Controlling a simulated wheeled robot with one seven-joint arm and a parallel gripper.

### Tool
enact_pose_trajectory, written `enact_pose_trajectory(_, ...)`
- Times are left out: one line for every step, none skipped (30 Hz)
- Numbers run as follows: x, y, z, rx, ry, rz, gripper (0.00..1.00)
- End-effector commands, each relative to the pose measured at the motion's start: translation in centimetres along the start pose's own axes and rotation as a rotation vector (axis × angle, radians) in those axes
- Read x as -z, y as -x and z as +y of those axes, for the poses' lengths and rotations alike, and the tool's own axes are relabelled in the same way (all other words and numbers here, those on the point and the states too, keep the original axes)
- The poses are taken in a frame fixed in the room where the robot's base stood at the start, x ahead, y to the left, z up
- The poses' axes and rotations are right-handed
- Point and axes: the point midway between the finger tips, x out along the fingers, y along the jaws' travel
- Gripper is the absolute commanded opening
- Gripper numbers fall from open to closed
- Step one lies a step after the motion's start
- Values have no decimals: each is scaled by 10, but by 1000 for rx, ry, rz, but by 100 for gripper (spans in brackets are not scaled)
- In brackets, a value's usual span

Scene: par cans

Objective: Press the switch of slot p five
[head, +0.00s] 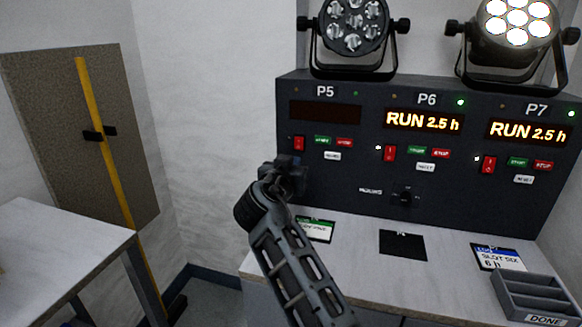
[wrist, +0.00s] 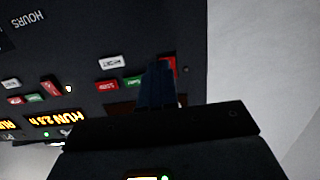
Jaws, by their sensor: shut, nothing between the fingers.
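Slot P5 is the left section of the dark control panel (head: 330,178). Its display (head: 325,112) is dark. Its red rocker switch (head: 299,143) is at the left of green and red buttons, with a white button below. The switch also shows in the wrist view (wrist: 170,64), partly hidden behind the fingers. My gripper (head: 287,162) is shut and empty, just below the switch in the head view. In the wrist view the fingertips (wrist: 160,66) overlap the switch's edge; I cannot tell whether they touch it.
P6 (head: 424,120) and P7 (head: 528,131) both read RUN 2.5 h. An unlit lamp (head: 352,25) and a lit lamp (head: 515,20) stand on top. Cards and a grey DONE tray (head: 541,297) lie on the counter. A side table (head: 60,245) stands at left.

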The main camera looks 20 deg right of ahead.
Motion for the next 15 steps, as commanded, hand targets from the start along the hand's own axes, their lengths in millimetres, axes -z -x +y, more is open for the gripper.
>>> enact_pose_trajectory(-2, 7, -1, 3, 1, 0, 0)
enact_pose_trajectory(-4, 11, -1, 2, 1, 0, 0)
enact_pose_trajectory(-5, 16, 0, 2, 1, -1, 0)
enact_pose_trajectory(-5, 20, -1, 3, 1, 0, 0)
enact_pose_trajectory(-6, 24, -1, 3, 1, 0, 0)
enact_pose_trajectory(-8, 30, -1, 4, 2, -1, 0)
enact_pose_trajectory(-9, 34, -1, 3, 1, -1, 0)
enact_pose_trajectory(-10, 38, -1, 3, 1, -1, 0)
enact_pose_trajectory(-12, 44, -1, 3, 1, 0, 0)
enact_pose_trajectory(-13, 49, -1, 4, 1, -1, 0)
enact_pose_trajectory(-15, 54, -1, 4, 1, -1, 0)
enact_pose_trajectory(-16, 60, -2, 5, 1, 0, 0)
enact_pose_trajectory(-17, 65, -1, 4, 1, 0, 0)
enact_pose_trajectory(-18, 69, -1, 3, 1, -1, 0)
enact_pose_trajectory(-19, 75, -1, 3, 1, 0, 0)
